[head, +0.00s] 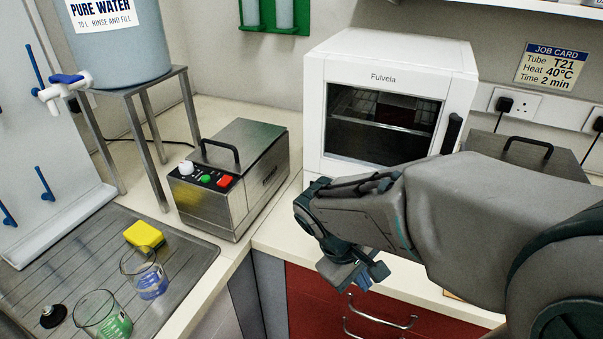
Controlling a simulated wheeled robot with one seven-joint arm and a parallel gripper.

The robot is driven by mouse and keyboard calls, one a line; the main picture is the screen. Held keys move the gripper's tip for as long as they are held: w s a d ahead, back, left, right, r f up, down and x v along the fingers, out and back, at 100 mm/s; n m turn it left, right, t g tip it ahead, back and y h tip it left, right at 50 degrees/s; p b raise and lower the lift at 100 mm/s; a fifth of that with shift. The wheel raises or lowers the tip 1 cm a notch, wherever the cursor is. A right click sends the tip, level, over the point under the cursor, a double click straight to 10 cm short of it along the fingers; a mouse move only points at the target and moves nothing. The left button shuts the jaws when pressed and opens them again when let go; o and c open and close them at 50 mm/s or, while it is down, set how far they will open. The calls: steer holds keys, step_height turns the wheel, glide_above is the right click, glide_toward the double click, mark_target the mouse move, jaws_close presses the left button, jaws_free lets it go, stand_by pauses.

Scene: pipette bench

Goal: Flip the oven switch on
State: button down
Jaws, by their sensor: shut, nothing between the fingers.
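The oven (400,52) is a white box labelled "Fulvela" on the counter at the back, right of centre. Its door is shut, with a dark glass window (381,125) and a dark handle (451,133) at the right. No oven switch can be made out; the lower front of the oven is hidden behind my arm. My gripper (365,277) is in front of and below the oven, near the counter's front edge, pointing down. It is shut and holds nothing.
A steel box (238,165) with a white knob and green and red buttons stands left of the oven. A water tank (118,45) on a stand is further left. Beakers (145,272) and a yellow sponge (145,235) are on the drainer. Red drawers (312,300) are below the counter.

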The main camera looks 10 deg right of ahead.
steer(key=w+n+t+h, duration=0.1)
steer(key=w+n+h, duration=0.2)
steer(key=w+n+t+h+p, duration=0.1)
steer(key=w+n+h, duration=0.1)
steer(key=w+n, duration=0.1)
steer(key=w+a+n+t+h, duration=0.1)
steer(key=w+n+t+h, duration=0.1)
steer(key=n, duration=0.3)
steer(key=shift+w+f+h, duration=0.15)
steer(key=shift+w+h, duration=0.25)
steer(key=shift+h, duration=0.4)
steer(key=w+a+n+t, duration=0.1)
steer(key=a+n+t, duration=0.1)
steer(key=w+a+n+t, duration=0.1)
steer(key=w+n+t, duration=0.1)
steer(key=shift+w+a+f+n+h+p, duration=0.1)
steer(key=shift+w+a+n+h+p, duration=0.2)
steer(key=shift+a+n+h+p, duration=0.1)
steer(key=w+a+n+t, duration=0.1)
steer(key=a+n+t, duration=0.1)
steer(key=w+a+f+n+t+y, duration=0.1)
steer(key=a+n+t, duration=0.1)
steer(key=a, duration=0.1)
steer(key=w+a+n+t+y, duration=0.1)
steer(key=a+n+t, duration=0.1)
steer(key=shift+w+a+f+n, duration=0.2)
steer(key=shift+w+a+n, duration=0.05)
steer(key=shift+a+n, duration=0.1)
